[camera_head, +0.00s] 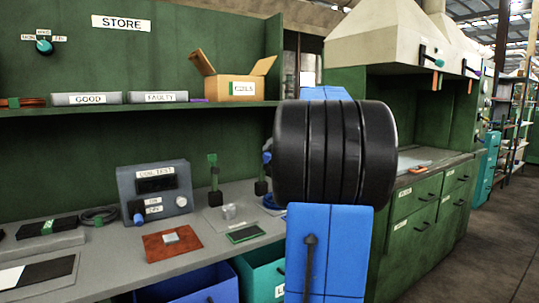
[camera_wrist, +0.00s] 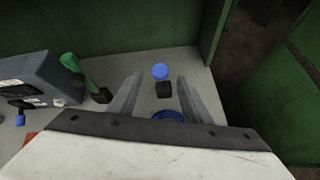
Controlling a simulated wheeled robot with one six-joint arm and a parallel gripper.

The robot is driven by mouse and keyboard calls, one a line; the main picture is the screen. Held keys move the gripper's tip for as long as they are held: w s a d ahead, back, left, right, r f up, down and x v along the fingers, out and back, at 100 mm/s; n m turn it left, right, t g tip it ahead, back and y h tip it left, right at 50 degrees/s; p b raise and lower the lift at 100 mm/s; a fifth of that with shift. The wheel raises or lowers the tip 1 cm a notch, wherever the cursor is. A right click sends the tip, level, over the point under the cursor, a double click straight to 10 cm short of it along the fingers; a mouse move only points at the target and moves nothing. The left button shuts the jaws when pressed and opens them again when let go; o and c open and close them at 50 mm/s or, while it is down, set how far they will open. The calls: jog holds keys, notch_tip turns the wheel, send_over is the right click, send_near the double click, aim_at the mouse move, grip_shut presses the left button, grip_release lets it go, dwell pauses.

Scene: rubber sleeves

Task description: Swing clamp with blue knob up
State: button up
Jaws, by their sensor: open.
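The clamp with the blue knob (camera_wrist: 160,72) stands on the bench on a small black base. In the head view its blue knob (camera_head: 267,156) and dark base show at the edge of my arm, which hides part of it; its exact tilt is hard to tell. In the wrist view my gripper (camera_wrist: 158,77) is open, with its two grey fingers apart and the blue knob seen between them. I cannot tell how far the fingertips are above it. The head view does not show my gripper.
A green-handled clamp (camera_wrist: 72,64) stands left of the blue one, near the grey coil tester (camera_head: 155,190). A blue ring-like thing (camera_wrist: 168,115) lies close by, partly hidden by my gripper. A green wall (camera_wrist: 140,25) rises behind.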

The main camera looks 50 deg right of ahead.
jog(key=v, duration=0.7)
jog(key=shift+s+r, duration=0.2)
jog(key=shift+s, duration=0.05)
jog(key=shift+a, duration=0.15)
